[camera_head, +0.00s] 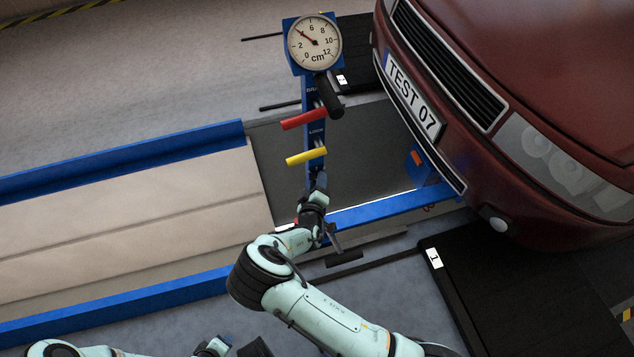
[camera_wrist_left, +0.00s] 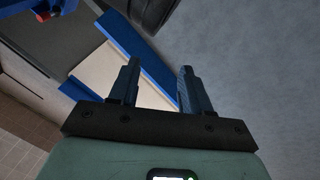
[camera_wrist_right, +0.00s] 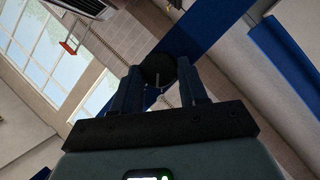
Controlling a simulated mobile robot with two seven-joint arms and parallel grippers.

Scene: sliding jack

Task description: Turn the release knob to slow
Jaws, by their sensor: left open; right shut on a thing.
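The blue jack post (camera_head: 315,133) stands in the upper middle of the head view, with a round dial gauge (camera_head: 314,42), a red lever (camera_head: 303,118) and a yellow lever (camera_head: 306,156). My right gripper (camera_head: 319,183) is low on the post, below the yellow lever. In the right wrist view its fingers are shut on a dark round knob (camera_wrist_right: 158,69) with a pale line on its face. Which setting the line points to cannot be read. In the head view the knob is mostly hidden by my gripper. My left gripper (camera_wrist_left: 158,82) is open and empty, over the floor.
A red car (camera_head: 540,80) with a TEST 07 plate stands at the right. Blue rails (camera_head: 120,158) edge the pale ramp on the left. A black pad (camera_head: 520,290) marked 1 lies at the lower right. A black handle (camera_head: 329,97) juts out below the gauge.

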